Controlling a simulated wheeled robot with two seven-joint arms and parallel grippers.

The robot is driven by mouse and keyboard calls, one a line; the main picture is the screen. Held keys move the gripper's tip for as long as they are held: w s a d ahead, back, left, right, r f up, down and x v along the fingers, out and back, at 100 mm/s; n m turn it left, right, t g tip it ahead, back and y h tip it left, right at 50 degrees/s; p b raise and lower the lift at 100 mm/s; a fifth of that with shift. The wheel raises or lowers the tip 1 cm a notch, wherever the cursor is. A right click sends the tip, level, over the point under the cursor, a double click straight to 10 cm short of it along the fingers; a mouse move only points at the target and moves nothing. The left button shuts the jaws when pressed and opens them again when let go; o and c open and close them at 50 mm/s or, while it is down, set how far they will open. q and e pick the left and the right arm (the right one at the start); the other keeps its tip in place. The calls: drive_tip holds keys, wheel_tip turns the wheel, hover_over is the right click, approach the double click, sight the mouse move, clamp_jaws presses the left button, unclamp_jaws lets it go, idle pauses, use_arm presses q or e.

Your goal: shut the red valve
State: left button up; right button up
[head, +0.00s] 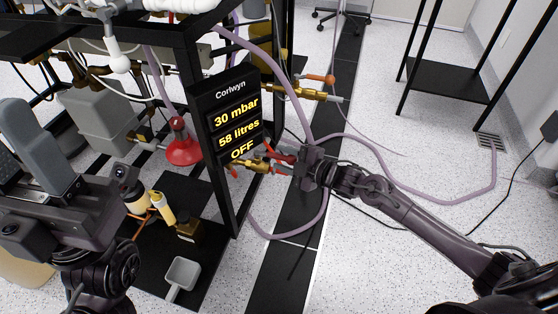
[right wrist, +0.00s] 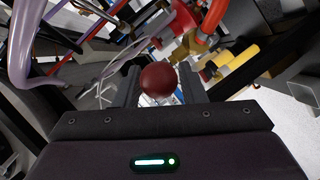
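The red valve (head: 249,164) has a brass body and red handle parts, just below the display on the black frame. My right gripper (head: 291,157) is at its right side, with a red handle part reaching to the fingers. In the right wrist view a dark red ball knob (right wrist: 158,78) sits between the two fingers, which close in on both of its sides. The knob's link to the valve is hidden there. My left gripper (head: 38,145) is at the left, away from the valve; its fingertip gap is not clear.
The display (head: 237,122) reads 30 mbar, 58 litres, OFF. Another brass valve with an orange handle (head: 318,78) is above. A purple hose (head: 316,205) loops around my right arm. A red funnel-shaped part (head: 183,151) is behind the frame. A black shelf (head: 448,82) stands at right.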

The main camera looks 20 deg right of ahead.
drive_tip(key=shift+x, duration=0.95)
drive_tip(key=shift+c, duration=0.5)
clamp_jaws()
drive_tip(key=shift+f+b, duration=0.1)
drive_tip(key=shift+b, duration=0.25)
